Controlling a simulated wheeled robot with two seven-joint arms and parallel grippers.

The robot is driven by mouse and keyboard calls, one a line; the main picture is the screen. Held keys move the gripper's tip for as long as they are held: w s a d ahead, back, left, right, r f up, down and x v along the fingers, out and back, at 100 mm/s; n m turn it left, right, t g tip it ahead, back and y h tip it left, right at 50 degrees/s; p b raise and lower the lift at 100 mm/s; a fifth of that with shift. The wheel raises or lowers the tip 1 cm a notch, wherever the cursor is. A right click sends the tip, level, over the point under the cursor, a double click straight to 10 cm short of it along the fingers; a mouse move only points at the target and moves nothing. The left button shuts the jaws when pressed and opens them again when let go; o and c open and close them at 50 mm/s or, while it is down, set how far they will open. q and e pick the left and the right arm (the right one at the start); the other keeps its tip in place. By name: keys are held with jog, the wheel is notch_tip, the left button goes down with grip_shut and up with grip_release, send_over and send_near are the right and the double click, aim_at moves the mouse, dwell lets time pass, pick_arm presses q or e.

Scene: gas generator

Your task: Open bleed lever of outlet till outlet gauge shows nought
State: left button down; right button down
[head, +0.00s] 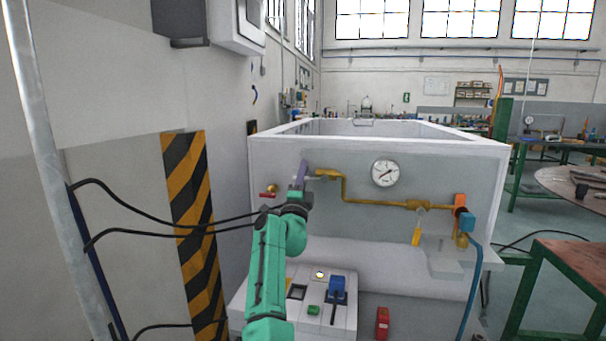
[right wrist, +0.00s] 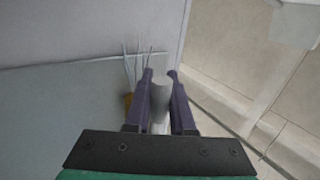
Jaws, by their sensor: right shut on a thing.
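The round white gauge (head: 385,173) is on the grey front panel of the white cabinet; its dark needle shows, but the figures are too small to read. A brass pipe (head: 375,203) runs below it, its left end bending up towards my right gripper. My right gripper (head: 303,168), with purple fingers, is at this left end, shut on a pale grey part (right wrist: 160,92). The fingers largely hide this part, and I cannot tell for sure that it is the bleed lever. A red-handled valve (head: 268,193) is just left of the gripper. A yellow lever (head: 416,234) hangs under the pipe.
An orange and blue fitting (head: 463,214) with a blue hose (head: 473,285) is at the panel's right. A control box (head: 325,312) stands below. A striped post (head: 190,225) and wall are close on the left. Green tables (head: 555,285) stand at the right.

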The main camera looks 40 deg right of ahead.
jog(key=shift+r, duration=0.15)
jog(key=shift+m, duration=0.3)
jog(key=c, duration=0.8)
grip_release()
jog(key=shift+o, duration=0.2)
